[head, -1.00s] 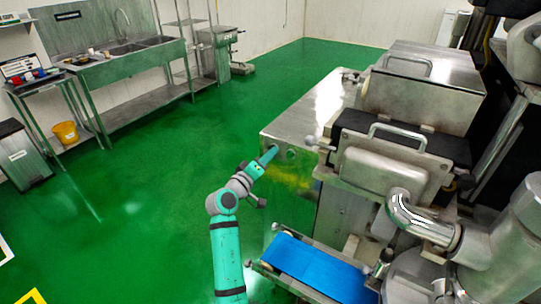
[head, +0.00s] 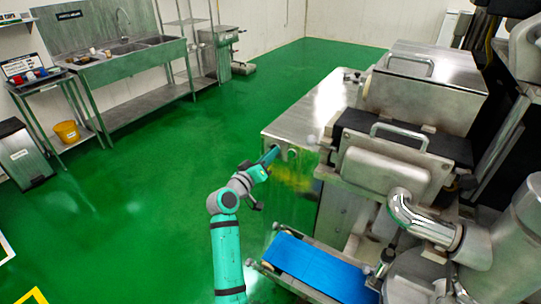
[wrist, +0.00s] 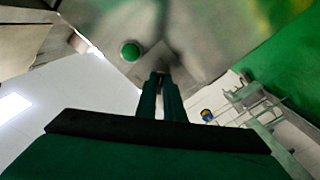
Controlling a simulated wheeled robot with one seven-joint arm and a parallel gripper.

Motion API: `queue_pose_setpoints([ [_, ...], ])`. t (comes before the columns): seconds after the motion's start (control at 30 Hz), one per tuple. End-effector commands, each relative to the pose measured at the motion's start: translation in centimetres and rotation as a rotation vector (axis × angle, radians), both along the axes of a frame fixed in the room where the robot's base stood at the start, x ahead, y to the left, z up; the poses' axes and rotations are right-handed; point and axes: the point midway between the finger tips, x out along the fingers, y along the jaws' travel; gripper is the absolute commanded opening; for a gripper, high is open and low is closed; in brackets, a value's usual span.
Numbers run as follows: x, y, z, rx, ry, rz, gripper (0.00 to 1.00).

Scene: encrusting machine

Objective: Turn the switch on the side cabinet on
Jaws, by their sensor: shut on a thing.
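The side cabinet (head: 312,112) is the steel box of the machine, right of my arm in the head view. My gripper (head: 275,152) is at its side face, near the top edge. In the wrist view my gripper (wrist: 160,76) has its two fingers close together, tips against the metal panel (wrist: 196,50). The fingers are shut on the switch, which is mostly hidden between the tips, so its turn angle cannot be read. A round green button (wrist: 130,51) sits on the panel just beside the fingertips.
A blue conveyor belt (head: 318,268) lies below and right of my gripper. The machine's steel hopper housing (head: 425,80) stands right of the cabinet. The green floor (head: 130,215) left of my arm is clear; a sink bench (head: 130,62) stands at the far left.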

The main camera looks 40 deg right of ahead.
Motion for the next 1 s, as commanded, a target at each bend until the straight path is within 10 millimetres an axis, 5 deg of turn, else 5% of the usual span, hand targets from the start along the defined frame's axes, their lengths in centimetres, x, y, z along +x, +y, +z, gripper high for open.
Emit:
queue_pose_setpoints([
  [0.07,-0.1,-0.2,-0.1,0.003,0.0,-0.003,0.0],
  [0.2,-0.1,-0.1,-0.1,0.003,0.0,-0.002,0.27],
  [0.57,-0.1,0.5,0.0,0.001,0.0,0.001,0.27],
  [1.0,-3.0,7.3,-0.1,0.0,0.0,0.003,0.27],
])
